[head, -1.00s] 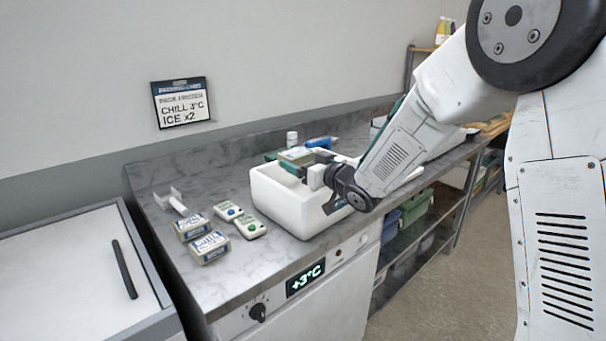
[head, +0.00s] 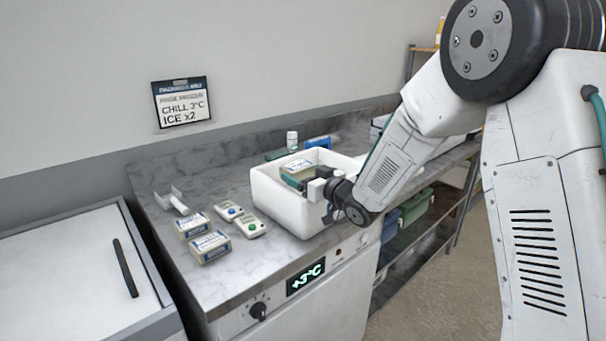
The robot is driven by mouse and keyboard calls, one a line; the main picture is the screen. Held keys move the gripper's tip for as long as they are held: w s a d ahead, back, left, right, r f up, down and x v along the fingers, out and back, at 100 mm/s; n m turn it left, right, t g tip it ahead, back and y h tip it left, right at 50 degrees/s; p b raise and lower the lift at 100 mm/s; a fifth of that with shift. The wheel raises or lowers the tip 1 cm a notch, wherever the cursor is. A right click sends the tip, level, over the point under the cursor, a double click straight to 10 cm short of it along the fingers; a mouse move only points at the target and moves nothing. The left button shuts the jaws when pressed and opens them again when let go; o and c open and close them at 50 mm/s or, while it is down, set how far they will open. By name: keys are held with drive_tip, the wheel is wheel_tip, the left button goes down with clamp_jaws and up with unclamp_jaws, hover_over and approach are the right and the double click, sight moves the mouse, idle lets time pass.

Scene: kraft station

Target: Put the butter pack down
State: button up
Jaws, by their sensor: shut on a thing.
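The butter pack (head: 297,165), with a white and blue label on top, is inside the opening of the white foam box (head: 277,213), around rim height. My gripper (head: 296,178) is shut on it, reaching in over the box's right-hand side. The pack's lower part is hidden by the box wall and my gripper, so I cannot tell whether it touches the box floor. Two similar packs, one behind (head: 191,226) and one in front (head: 210,246), lie on the counter left of the box.
Two small white devices, with a blue button (head: 229,211) and a green button (head: 251,227), lie between the packs and the box. A white bracket (head: 174,201) lies behind. A small bottle (head: 292,140) and a blue item (head: 320,142) stand behind the box.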

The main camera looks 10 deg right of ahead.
drive_tip(key=o, duration=1.1)
drive_tip(key=shift+s+f, duration=0.1)
drive_tip(key=shift+f, duration=0.4)
drive_tip(key=shift+o, duration=0.5)
drive_tip(key=shift+f, duration=0.15)
drive_tip(key=shift+s, duration=0.1)
drive_tip(key=shift+d+r, duration=0.1)
drive_tip(key=shift+r, duration=0.5)
drive_tip(key=v, duration=1.1)
drive_tip(key=shift+s+d+r, duration=0.2)
drive_tip(key=shift+s+r, duration=0.05)
drive_tip(key=shift+r, duration=0.15)
